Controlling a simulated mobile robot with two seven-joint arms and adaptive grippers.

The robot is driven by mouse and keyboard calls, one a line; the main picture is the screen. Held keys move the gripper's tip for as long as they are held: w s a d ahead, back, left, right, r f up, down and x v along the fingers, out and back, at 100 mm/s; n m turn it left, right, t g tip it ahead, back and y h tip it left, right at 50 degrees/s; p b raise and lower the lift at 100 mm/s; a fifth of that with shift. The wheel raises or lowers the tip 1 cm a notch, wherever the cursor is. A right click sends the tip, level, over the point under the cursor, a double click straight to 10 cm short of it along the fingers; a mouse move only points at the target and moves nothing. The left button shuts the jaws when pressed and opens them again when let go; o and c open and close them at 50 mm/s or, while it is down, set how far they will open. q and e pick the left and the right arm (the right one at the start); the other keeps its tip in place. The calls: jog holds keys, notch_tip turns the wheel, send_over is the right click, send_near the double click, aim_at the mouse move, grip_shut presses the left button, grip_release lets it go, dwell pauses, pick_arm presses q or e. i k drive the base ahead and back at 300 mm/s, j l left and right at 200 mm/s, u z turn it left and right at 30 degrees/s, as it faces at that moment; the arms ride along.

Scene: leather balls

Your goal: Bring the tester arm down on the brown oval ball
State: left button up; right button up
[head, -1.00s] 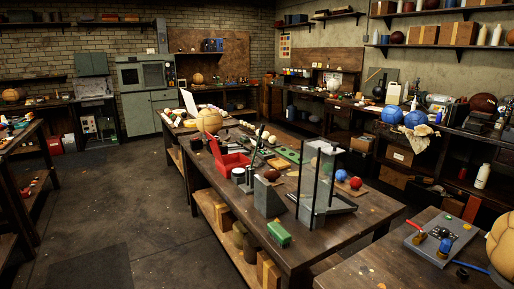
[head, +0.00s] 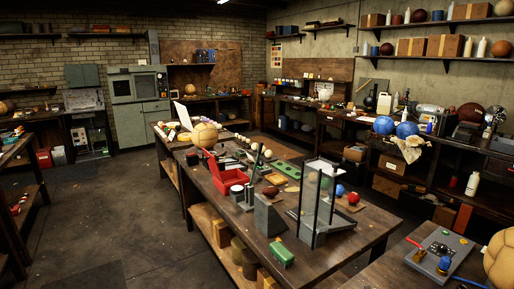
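A brown oval ball (head: 270,192) shows on the middle workbench, at the top of a grey wedge-shaped block (head: 268,216). A dark slanted lever (head: 254,162) rises just behind and left of it, apart from the ball in the picture. I cannot tell for sure whether this lever is the tester arm. To the right stands a tall frame with thin dark posts (head: 301,200) and a pale top plate (head: 323,167). Neither of my grippers is in view.
The middle workbench (head: 345,238) also holds a red open box (head: 203,172), a green block (head: 281,255) and a tan ball (head: 204,135). A nearer bench at the right bears a grey panel (head: 440,250) and a large tan ball (head: 501,258). Floor (head: 120,220) is clear at left.

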aim_at(259, 162)
jog(key=i+j, duration=0.3)
jog(key=i+j+z, duration=0.1)
jog(key=i+j, duration=0.2)
jog(key=j, duration=0.15)
jog(key=i+j, duration=0.25)
jog(key=j, duration=0.15)
jog(key=i+j, duration=0.3)
jog(key=i+j+z, duration=0.1)
jog(key=i+j, duration=0.15)
jog(key=j, duration=0.25)
